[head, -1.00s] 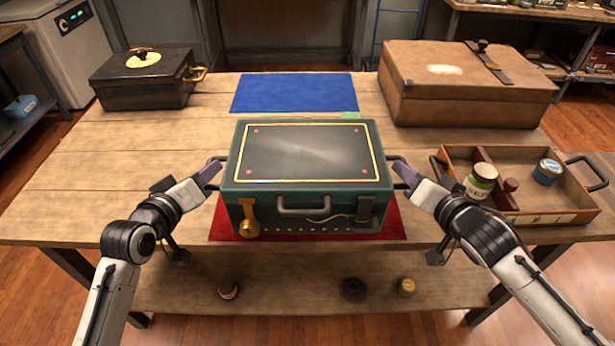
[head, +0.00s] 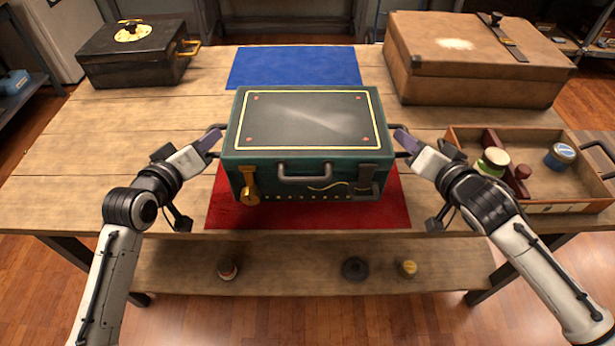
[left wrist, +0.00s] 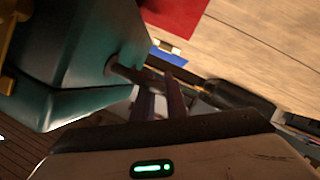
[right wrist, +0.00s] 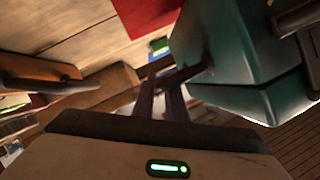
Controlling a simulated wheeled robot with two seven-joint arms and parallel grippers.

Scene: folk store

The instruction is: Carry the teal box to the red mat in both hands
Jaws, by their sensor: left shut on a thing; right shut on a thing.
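The teal box (head: 307,166) is upright and level between my two arms, its dark lid up. Below it lies the red mat (head: 300,215), with a wide strip showing in front of the box. The box appears held over the mat; any gap under it is hard to judge. My left gripper (head: 210,139) is shut on the box's left side handle, also seen in the left wrist view (left wrist: 128,73). My right gripper (head: 402,139) is shut on the right side handle, also seen in the right wrist view (right wrist: 187,74). The box hides the mat's rear.
A blue mat (head: 294,67) lies behind the box. A black case (head: 135,60) stands back left and a brown case (head: 470,75) back right. An open tray (head: 545,207) with jars is at the right. Several small items lie on the lower shelf. The table's left is clear.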

